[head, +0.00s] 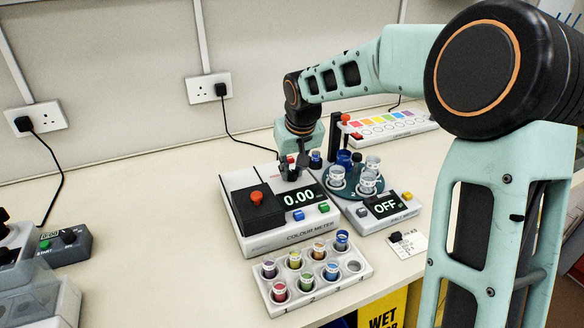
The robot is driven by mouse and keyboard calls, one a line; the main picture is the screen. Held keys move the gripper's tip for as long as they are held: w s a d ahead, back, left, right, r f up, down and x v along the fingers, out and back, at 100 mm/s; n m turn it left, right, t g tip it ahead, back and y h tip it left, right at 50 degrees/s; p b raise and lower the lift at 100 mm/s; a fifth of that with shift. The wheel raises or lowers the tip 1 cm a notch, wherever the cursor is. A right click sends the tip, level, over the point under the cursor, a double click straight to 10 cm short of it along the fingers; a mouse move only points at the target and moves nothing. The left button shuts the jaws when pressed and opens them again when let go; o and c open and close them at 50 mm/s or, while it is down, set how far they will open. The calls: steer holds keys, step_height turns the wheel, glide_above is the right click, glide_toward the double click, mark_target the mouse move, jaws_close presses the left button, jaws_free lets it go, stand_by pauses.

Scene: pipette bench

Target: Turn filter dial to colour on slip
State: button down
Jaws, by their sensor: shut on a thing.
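The colour meter (270,228) is a white box on the bench with a black lidded block with a red knob and a display reading 0.00. My gripper (292,172) points down at the meter's back right corner. It is shut on a small dark knob there, which looks like the filter dial; the fingers mostly hide it, and its setting cannot be read. A small white slip (408,244) with a black piece on it lies right of the meter, near the bench's front edge. Its writing and any colour are too small to read.
A white rack (351,284) of coloured vials stands in front. A unit reading OFF (386,205), with a blue carousel (346,190) of cups, stands at right. A strip with coloured squares (388,125) lies behind. A timer (64,247) is at left.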

steer(key=n+p, duration=0.1)
steer(key=p, duration=0.1)
steer(key=n+y+p, duration=0.1)
steer(key=n+p, duration=0.1)
steer(key=shift+r, duration=0.3)
steer(key=shift+d+f+n+g+y+p, duration=0.1)
steer(key=shift+n+g+y+p, duration=0.3)
steer(key=shift+n+p, duration=0.65)
steer(key=shift+f+n+g+y+p, duration=0.1)
steer(key=shift+n+g+y+p, duration=0.3)
steer(key=shift+n+p, duration=0.65)
steer(key=shift+n, duration=0.3)
steer(key=c, duration=1.7)
jaws_free()
steer(key=shift+c, duration=0.2)
steer(key=v, duration=1.2)
steer(key=shift+w, duration=0.1)
